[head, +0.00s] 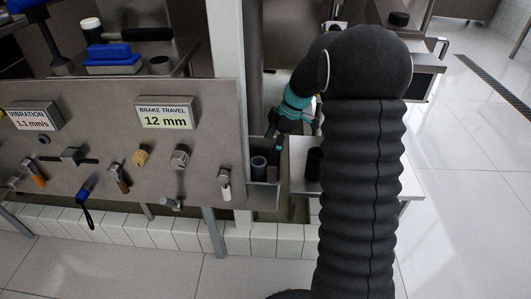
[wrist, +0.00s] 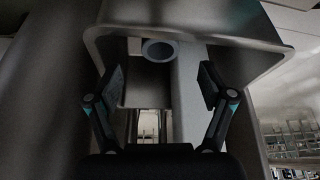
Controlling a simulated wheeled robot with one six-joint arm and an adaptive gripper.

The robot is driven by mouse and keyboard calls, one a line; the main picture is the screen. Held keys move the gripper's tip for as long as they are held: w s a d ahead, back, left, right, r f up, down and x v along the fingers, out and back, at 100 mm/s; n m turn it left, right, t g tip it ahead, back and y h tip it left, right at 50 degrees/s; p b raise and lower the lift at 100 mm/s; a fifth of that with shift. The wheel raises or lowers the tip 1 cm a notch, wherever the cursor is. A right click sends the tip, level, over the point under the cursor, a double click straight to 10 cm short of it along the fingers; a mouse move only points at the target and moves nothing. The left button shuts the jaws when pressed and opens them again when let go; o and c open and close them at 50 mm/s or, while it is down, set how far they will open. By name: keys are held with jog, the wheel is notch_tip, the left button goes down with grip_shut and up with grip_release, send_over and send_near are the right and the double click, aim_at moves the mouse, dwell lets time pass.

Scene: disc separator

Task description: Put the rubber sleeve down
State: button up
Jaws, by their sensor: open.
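A dark hollow cylinder, which looks like the rubber sleeve (head: 258,172), stands upright in a small metal bin (head: 265,199) at the right end of the grey panel. In the wrist view its round open end (wrist: 160,41) shows near the bin's far wall, ahead of the fingers. My gripper (head: 276,146) is over the bin, beside the sleeve. In the wrist view my gripper's fingers (wrist: 163,85) are spread apart with nothing between them. The sleeve appears clear of both fingers. My arm hides part of the area to the right.
A light side table (head: 299,150) with a dark cylinder (head: 314,163) adjoins the bin on the right. A white post (head: 228,80) stands just left of the bin. The panel (head: 100,120) carries knobs, handles and displays. The tiled floor at right is open.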

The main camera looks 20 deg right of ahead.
jog(key=s+a+r+m+t+h, duration=0.25)
jog(key=s+r+m, duration=0.55)
jog(key=s+r, duration=0.6)
jog(key=s+a+m+t+h, duration=0.1)
jog(key=s+m, duration=0.7)
jog(key=s, duration=0.9)
jog(key=shift+t+h, duration=0.55)
jog(key=shift+t, duration=0.2)
jog(key=shift+s+r, duration=0.1)
